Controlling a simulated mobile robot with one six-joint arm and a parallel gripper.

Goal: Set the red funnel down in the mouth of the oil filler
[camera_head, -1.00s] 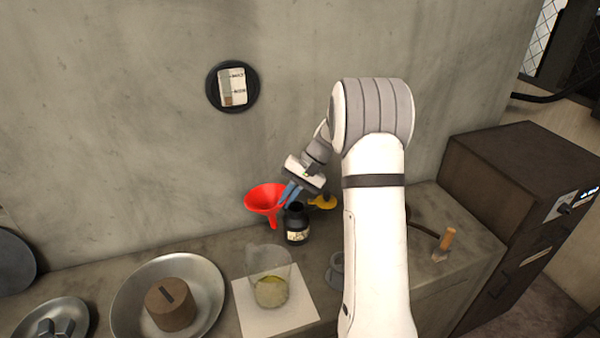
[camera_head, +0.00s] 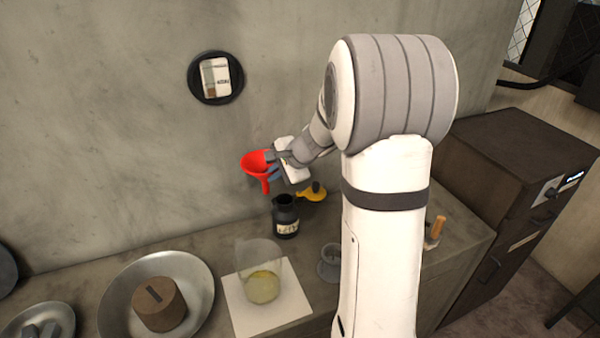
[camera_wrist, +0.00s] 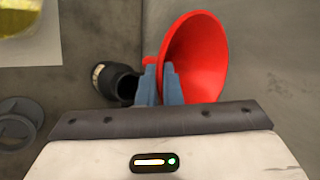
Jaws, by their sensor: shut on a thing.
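The red funnel (camera_head: 257,161) is held in the air in the head view, wide mouth up and spout down. My gripper (camera_head: 274,170) is shut on it at its right side. In the wrist view the blue fingers of my gripper (camera_wrist: 160,82) are against the red funnel (camera_wrist: 198,55), which seems tilted from there. A black bottle-shaped vessel (camera_head: 286,221) with an open mouth and a pale label stands on the bench, below and right of the funnel. It looks like the oil filler. In the wrist view the black vessel (camera_wrist: 118,78) is left of the fingers, apart from the funnel.
A glass beaker with yellow liquid (camera_head: 261,286) stands on a white pad (camera_head: 240,318). A grey round fitting (camera_head: 330,265) is to its right. A yellow item (camera_head: 312,194) lies behind the vessel. A metal bowl (camera_head: 203,305) is at left. The wall is close behind.

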